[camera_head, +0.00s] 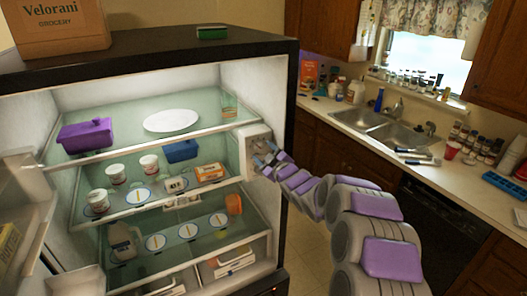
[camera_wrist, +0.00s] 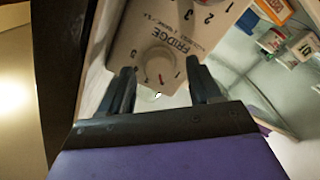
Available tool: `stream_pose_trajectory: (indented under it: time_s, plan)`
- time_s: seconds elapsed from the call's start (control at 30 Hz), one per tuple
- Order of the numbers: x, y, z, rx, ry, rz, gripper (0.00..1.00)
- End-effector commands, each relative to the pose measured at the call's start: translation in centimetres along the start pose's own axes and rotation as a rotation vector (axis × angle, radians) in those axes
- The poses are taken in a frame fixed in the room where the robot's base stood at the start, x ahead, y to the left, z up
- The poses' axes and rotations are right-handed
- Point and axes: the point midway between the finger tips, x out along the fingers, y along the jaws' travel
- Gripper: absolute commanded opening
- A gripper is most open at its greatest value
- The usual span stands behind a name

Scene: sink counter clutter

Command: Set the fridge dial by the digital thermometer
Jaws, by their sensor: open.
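The white control box (camera_head: 254,138) is on the fridge's upper right inner wall. In the wrist view, the round white fridge dial (camera_wrist: 157,64) sits on its panel below the word FRIDGE, with a small red mark near its lower edge. My gripper (camera_wrist: 161,84) is open, its two dark fingers on either side of the dial; I cannot tell whether they touch it. In the head view my gripper (camera_head: 266,158) is at the control box and hides part of it. A small pale item with dark marks (camera_head: 175,185) on the middle shelf may be the digital thermometer; its reading is illegible.
A second dial (camera_wrist: 188,6) is cut off at the wrist view's top. The shelves hold a purple bin (camera_head: 86,136), a white plate (camera_head: 171,121), several tubs and an orange-white box (camera_head: 209,172). The open fridge door (camera_head: 22,200) stands left; the sink counter (camera_head: 345,113) is right.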

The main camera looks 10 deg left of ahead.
Motion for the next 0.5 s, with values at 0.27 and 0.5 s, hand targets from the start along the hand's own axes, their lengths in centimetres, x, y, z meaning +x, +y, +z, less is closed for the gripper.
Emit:
stream_pose_trajectory:
  time_s: [0.27,0.5]
  plan:
    - [1.11,-0.03,0.02,0.001,-0.001,0.000,0.63]
    - [1.11,0.00,0.02,0.001,0.000,0.000,0.62]
